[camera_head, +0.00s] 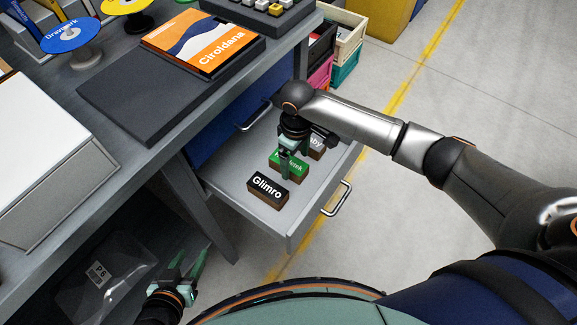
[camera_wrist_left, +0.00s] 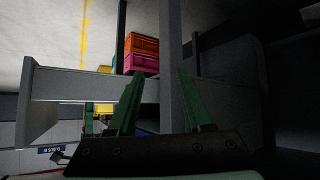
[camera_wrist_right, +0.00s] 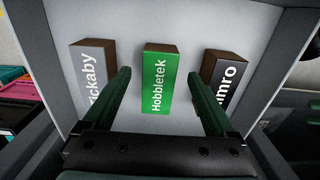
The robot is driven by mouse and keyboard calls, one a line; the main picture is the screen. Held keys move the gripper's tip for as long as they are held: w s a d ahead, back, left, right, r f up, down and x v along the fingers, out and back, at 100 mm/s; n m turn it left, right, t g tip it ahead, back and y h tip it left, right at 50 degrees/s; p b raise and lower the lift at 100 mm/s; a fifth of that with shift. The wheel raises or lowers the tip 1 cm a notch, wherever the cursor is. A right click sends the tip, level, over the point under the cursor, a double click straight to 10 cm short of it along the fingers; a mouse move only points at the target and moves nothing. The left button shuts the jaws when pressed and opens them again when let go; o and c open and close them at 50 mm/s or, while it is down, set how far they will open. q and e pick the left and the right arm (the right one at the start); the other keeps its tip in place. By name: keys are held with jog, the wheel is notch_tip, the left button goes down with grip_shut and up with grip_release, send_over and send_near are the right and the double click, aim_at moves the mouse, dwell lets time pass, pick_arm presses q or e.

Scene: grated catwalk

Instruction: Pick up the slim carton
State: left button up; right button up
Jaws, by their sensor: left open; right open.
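Three small cartons lie in the open drawer (camera_head: 227,178): a black "Glimro" carton (camera_head: 267,190), a green "Hobbletek" carton (camera_wrist_right: 160,85) and a grey carton (camera_wrist_right: 95,75) whose label is partly covered. I cannot tell which one is called slim. My right gripper (camera_wrist_right: 159,76) is open, its fingers on either side of the green carton in the right wrist view, with gaps to it. In the head view this gripper (camera_head: 286,160) partly hides the green and grey cartons. My left gripper (camera_head: 190,254) is open and empty, low beside the desk.
Coloured crates (camera_head: 345,50) stand behind the drawer. The floor right of the drawer is clear.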

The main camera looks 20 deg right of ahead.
aim_at(294, 164)
notch_tip(294, 164, down, 3)
jog(key=shift+w+f+b, duration=0.1)
jog(key=shift+f+b, duration=0.1)
jog(key=shift+b, duration=0.35)
pick_arm(q)
jog(key=w+r+t, duration=0.4)
jog(key=w+r, duration=0.1)
jog(key=r, duration=0.3)
jog(key=shift+w+a+r+m+h, duration=0.2)
jog(key=shift+w+m+h, duration=0.1)
jog(key=shift+w+m, duration=0.1)
jog(key=shift+f, duration=0.1)
pick_arm(e)
grip_shut()
